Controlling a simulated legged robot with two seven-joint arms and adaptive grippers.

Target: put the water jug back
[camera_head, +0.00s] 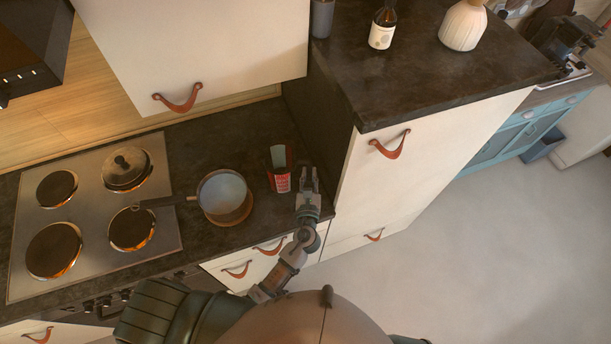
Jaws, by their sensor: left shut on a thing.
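My left gripper (308,184) is over the dark counter, beside the right edge of a small dark container (281,181) with a red label and a pale grey-green upper part. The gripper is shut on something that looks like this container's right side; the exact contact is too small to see. I cannot tell for sure whether this container is the water jug. A white ribbed vessel (463,25) stands upright on the higher dark counter at the upper right. My right gripper is not in view.
A pot (224,195) stands left of the container, its handle reaching over the stove (95,213). A lidded pan (125,168) sits on a burner. A bottle (382,27) and a grey cup (321,18) stand on the higher counter (430,85), whose side rises right of my gripper.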

